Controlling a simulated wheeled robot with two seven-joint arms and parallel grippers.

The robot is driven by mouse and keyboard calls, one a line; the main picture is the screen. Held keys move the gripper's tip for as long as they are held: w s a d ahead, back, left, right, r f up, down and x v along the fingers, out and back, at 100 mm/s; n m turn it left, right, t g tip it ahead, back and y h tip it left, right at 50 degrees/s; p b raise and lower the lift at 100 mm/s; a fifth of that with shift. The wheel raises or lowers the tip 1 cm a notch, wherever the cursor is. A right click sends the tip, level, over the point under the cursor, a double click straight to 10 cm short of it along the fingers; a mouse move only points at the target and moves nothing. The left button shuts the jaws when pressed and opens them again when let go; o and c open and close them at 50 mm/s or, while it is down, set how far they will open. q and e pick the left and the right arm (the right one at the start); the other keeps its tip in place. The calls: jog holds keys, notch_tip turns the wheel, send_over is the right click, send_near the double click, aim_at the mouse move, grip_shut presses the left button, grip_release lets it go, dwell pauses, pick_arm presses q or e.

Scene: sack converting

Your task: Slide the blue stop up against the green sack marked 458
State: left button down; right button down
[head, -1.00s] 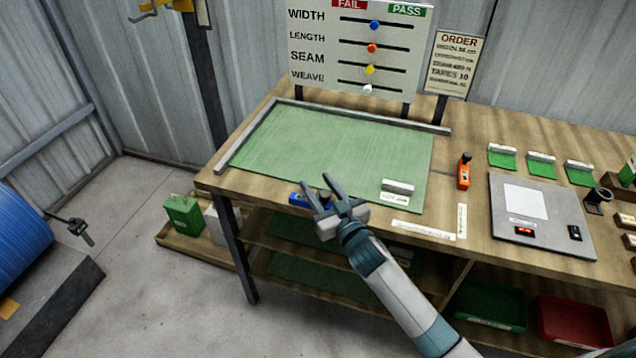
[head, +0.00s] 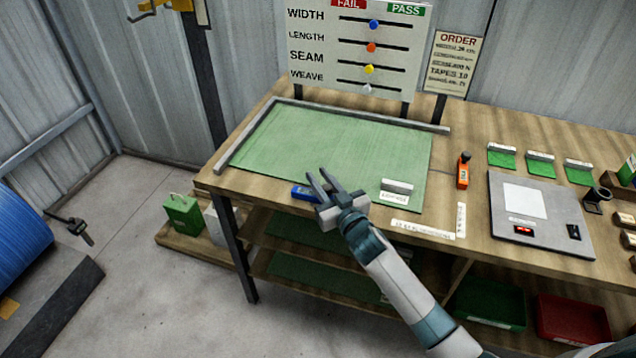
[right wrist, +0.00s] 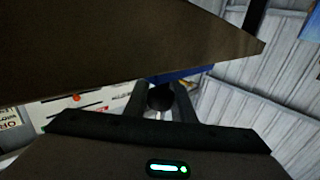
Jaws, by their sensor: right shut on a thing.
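A large green sack (head: 330,145) lies flat on the table inside an L-shaped grey fence. A label (head: 394,197) with a white bar is on its front right corner; the number is too blurred to read. The blue stop (head: 304,193) is at the table's front edge, close to the sack's front edge; I cannot tell whether they touch. My right gripper (head: 317,180) is at the stop's right end. In the right wrist view its fingers close around a dark round knob (right wrist: 160,97), with blue (right wrist: 185,73) behind it. My left gripper is not in view.
A board with coloured sliders (head: 360,60) stands behind the table. To the right are an orange tool (head: 463,171), a grey panel (head: 540,235) and several small green samples (head: 540,167). White printed strips (head: 424,229) lie right of the gripper along the front edge.

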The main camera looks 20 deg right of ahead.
jog(key=c, duration=1.5)
grip_release()
jog(key=shift+s, duration=0.2)
jog(key=shift+s+d+f, duration=0.1)
jog(key=shift+s, duration=0.5)
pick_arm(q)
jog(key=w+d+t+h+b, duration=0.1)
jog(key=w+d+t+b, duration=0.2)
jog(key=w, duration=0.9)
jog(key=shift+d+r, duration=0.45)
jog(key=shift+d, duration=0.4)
pick_arm(e)
jog(key=s+d, duration=0.1)
jog(key=s, duration=0.4)
jog(key=s+d, duration=0.1)
jog(key=s, duration=0.4)
jog(key=s+d, duration=0.1)
jog(key=s, duration=0.4)
jog(key=shift+s, duration=0.3)
